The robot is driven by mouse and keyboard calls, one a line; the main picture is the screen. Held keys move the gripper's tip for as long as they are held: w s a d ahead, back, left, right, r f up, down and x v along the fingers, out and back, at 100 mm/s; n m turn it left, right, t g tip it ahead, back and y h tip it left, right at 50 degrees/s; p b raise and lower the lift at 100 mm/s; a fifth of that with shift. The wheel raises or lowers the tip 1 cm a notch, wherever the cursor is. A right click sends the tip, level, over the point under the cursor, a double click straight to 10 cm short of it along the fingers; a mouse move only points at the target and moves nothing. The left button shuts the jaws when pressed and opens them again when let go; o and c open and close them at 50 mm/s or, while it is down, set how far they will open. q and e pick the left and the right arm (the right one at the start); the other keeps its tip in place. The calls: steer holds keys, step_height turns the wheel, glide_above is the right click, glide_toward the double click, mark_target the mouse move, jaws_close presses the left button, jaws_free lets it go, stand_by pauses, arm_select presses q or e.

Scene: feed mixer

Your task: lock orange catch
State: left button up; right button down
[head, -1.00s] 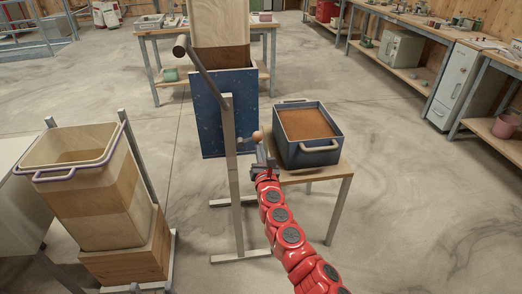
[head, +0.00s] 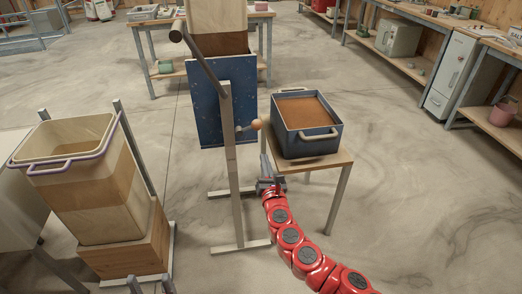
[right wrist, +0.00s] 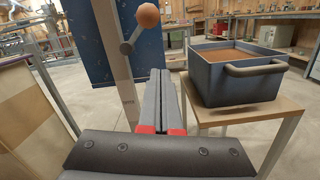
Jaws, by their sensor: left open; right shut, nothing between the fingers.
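The orange catch is a short grey lever with an orange ball (head: 257,124) on its end, mounted on the upright grey post (head: 232,180). In the right wrist view the ball (right wrist: 147,15) is up and to the right of the lever's pivot, so the lever is tilted. My right gripper (head: 265,160) is shut and empty, below the ball and apart from it. In the right wrist view its closed fingers (right wrist: 159,75) point forward, right of the post.
A blue bin of brown feed (head: 305,145) stands on a small wooden table (head: 330,164) right of my right gripper. A blue speckled panel (head: 207,105) is behind the post. A wooden hopper with a purple-handled rim (head: 65,160) stands at left. Floor lies open behind the small table.

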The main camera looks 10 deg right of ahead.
steer(key=s, duration=0.4)
steer(key=shift+f, duration=0.3)
